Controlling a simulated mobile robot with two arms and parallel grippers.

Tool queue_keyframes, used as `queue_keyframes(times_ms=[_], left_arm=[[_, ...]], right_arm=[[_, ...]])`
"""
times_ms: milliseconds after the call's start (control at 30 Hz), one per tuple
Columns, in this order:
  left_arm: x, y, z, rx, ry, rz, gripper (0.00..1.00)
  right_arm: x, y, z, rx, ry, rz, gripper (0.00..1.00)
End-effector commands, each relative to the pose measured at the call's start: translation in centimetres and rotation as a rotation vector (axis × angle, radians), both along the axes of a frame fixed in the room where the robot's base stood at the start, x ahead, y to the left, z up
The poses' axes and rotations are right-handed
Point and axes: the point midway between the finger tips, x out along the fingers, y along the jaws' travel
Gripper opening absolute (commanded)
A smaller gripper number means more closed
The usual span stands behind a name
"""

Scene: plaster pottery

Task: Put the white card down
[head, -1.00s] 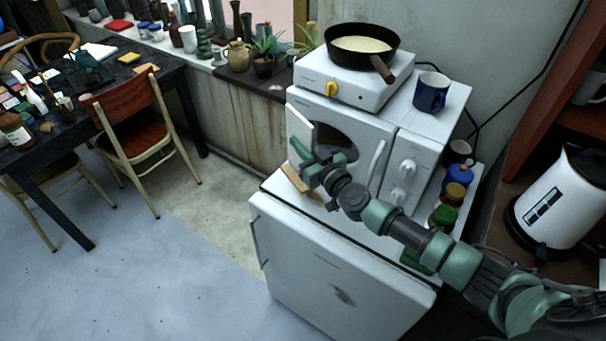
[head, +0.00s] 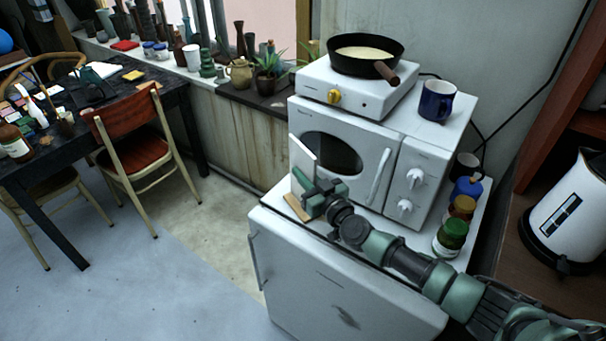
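The white card (head: 302,152) stands upright in front of the left side of the white microwave oven (head: 374,148). My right gripper (head: 304,185) is at the card's lower edge and appears shut on it. The fingertips are small, and the grip itself is partly hidden. The gripper is just above the white fridge top (head: 272,203), near its left corner. My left gripper is not in view.
A thin wooden piece (head: 296,208) lies on the fridge top below my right gripper. A hotplate with a pan (head: 366,54) and a blue mug (head: 437,99) are on the microwave. Several jars, one green-lidded (head: 451,238), stand at the right. A kettle (head: 572,214) is farther right.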

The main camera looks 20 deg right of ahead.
Motion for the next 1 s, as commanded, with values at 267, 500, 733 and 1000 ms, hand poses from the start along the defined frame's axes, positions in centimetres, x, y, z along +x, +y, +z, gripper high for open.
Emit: queue_keyframes(times_ms=[267,500,733,1000], left_arm=[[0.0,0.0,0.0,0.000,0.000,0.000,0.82],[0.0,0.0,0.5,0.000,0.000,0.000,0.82],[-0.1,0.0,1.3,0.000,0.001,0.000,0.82],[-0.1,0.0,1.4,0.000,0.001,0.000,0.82]], right_arm=[[0.0,0.0,0.0,0.000,0.001,0.000,0.31],[-0.9,-0.3,0.2,-0.001,0.003,0.000,0.31],[-5.5,-1.5,0.2,-0.002,0.005,0.001,0.31],[-10.2,-2.8,0.2,-0.001,0.002,0.001,0.31]])
